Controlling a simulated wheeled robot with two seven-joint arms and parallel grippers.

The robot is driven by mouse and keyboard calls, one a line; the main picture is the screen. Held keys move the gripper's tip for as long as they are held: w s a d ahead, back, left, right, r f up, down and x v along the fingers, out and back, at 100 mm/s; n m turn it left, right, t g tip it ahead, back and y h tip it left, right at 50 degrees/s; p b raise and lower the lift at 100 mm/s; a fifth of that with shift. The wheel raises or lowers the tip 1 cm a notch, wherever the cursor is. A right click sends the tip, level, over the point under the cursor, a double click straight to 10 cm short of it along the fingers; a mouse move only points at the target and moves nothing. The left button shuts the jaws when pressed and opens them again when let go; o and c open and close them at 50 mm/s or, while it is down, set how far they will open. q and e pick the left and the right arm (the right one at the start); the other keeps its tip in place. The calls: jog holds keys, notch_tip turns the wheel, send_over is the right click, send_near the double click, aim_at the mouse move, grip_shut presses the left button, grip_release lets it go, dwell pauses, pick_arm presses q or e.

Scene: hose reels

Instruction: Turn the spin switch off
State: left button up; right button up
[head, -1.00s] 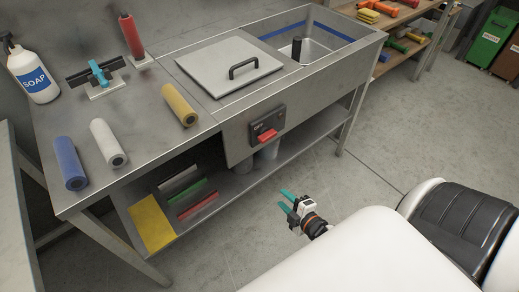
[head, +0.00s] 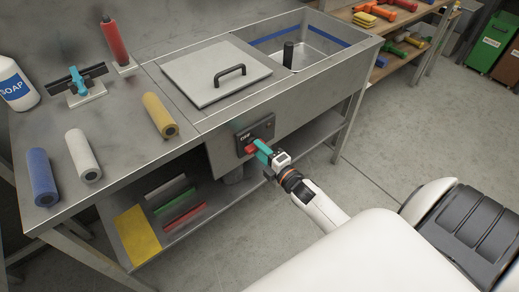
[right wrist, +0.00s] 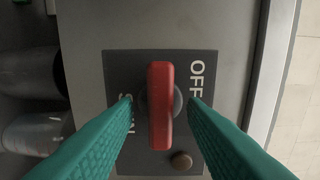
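The spin switch is a red bar handle (right wrist: 160,105) on a dark plate (right wrist: 117,66) on the front of the steel bench. In the right wrist view the bar stands upright between the word OFF on the right and a partly hidden SPIN label on the left. My right gripper (head: 261,147) is at the switch, its teal fingers on either side of the bar. In the right wrist view the fingers (right wrist: 160,102) are open, with a gap to the bar on both sides. In the head view the gripper partly covers the red handle (head: 251,149). My left gripper is out of view.
A lid with a black handle (head: 229,75) and a sink basin (head: 318,51) are above the switch. Blue, white and yellow rolls (head: 160,115) lie on the bench top. A lower shelf runs beneath. The floor (head: 400,130) to the right is clear.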

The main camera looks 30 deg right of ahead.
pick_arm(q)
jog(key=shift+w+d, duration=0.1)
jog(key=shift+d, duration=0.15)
pick_arm(e)
jog(key=shift+w, duration=0.45)
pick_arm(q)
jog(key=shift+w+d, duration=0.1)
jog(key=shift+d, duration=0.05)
pick_arm(e)
grip_shut()
